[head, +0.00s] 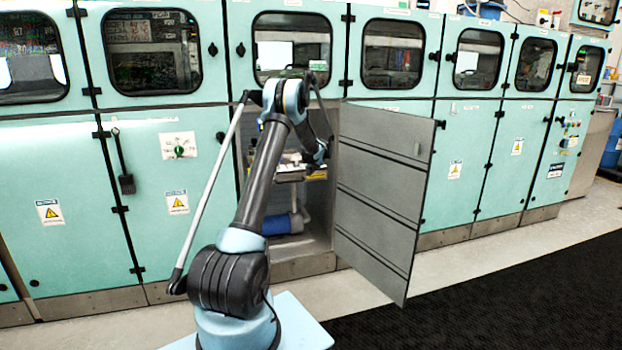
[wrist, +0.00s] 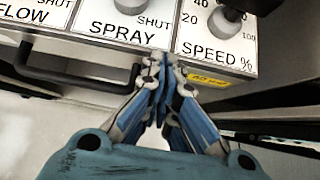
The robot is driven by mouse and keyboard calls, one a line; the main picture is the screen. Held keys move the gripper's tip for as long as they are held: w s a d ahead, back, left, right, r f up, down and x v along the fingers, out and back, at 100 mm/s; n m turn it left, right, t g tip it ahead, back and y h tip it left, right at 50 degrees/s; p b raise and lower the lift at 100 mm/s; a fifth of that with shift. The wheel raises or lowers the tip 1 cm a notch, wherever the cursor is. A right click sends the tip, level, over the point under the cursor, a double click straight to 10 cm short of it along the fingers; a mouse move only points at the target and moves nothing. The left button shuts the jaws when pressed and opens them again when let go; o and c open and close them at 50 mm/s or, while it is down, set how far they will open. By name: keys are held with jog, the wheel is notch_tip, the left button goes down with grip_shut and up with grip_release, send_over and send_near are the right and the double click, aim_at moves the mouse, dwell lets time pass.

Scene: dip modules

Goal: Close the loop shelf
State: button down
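An open cabinet bay (head: 318,225) shows behind my arm, its grey door (head: 380,185) swung outward to the right. Inside is a pale shelf unit (head: 290,172), partly hidden by my arm; I cannot tell how far out it stands. In the wrist view, a panel with FLOW, SPRAY (wrist: 122,30) and SPEED % labels and grey knobs fills the top. A dark bar handle (wrist: 75,90) lies below it on the left. My gripper (wrist: 162,62) has its fingertips together just below the panel, with nothing seen between them. In the head view my gripper (head: 315,152) is at the bay's opening.
Closed teal cabinets (head: 470,165) with windows above line the wall on both sides. The open door juts out right of my arm. A blue cylinder (head: 283,224) lies low in the bay. A black mat (head: 500,300) covers clear floor at the right.

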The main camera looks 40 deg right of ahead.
jog(key=shift+w+d, duration=0.3)
jog(key=shift+w, duration=0.55)
jog(key=shift+w+d, duration=0.35)
jog(key=shift+w, duration=0.45)
jog(key=shift+w+d, duration=0.3)
jog(key=shift+w, duration=0.55)
jog(key=shift+s, duration=0.1)
jog(key=shift+s+a, duration=0.15)
jog(key=shift+s, duration=0.1)
jog(key=s+f+v, duration=0.1)
jog(key=v, duration=1.1)
jog(key=shift+s+a+f, duration=0.2)
jog(key=shift+s+a, duration=0.05)
jog(key=shift+s, duration=0.15)
